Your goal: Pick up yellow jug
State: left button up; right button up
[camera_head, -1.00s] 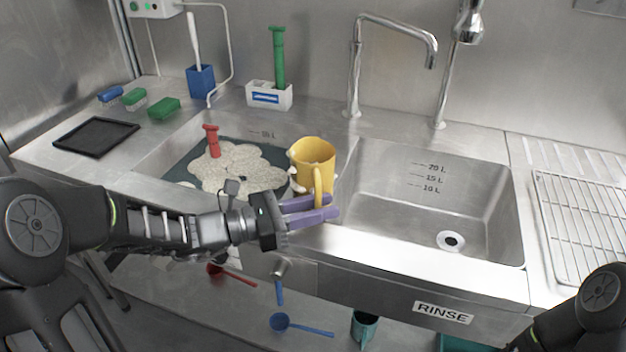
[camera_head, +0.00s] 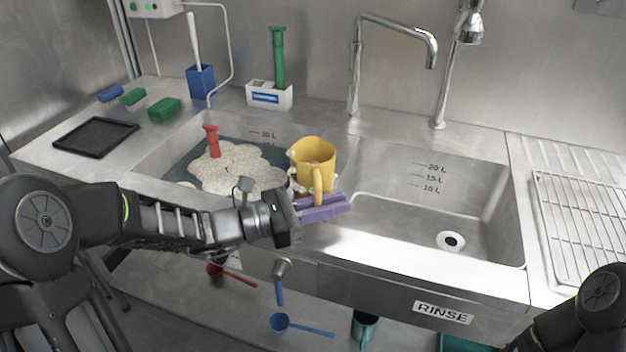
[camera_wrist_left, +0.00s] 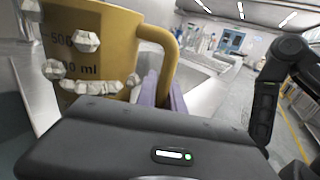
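The yellow jug (camera_head: 311,155) is upright at the divider between the two sink basins, with white foam clumps on its side. Its handle faces the front. My left gripper (camera_head: 322,207) reaches in from the left, and its purple fingers lie close together around the handle, low down. In the left wrist view the jug (camera_wrist_left: 105,45) fills the upper left, with its handle between the purple fingers (camera_wrist_left: 165,98). Whether the jug's base touches the divider is hard to tell. My right gripper is out of view; only part of that arm shows at the lower right.
The left basin holds foamy water (camera_head: 235,165) and a red-handled tool (camera_head: 212,142). The right basin (camera_head: 400,215) is empty. Taps (camera_head: 354,75) stand behind it, and a wire rack (camera_head: 585,225) lies to the right. A blue ladle (camera_head: 300,327) is below the front edge.

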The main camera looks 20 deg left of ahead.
aim_at(335, 162)
pick_arm(q)
grip_shut()
dwell(0.9)
jog(key=shift+r, duration=0.1)
notch_tip(335, 162, up, 10)
jog(key=shift+f+p, duration=0.1)
jog(key=shift+p, duration=0.8)
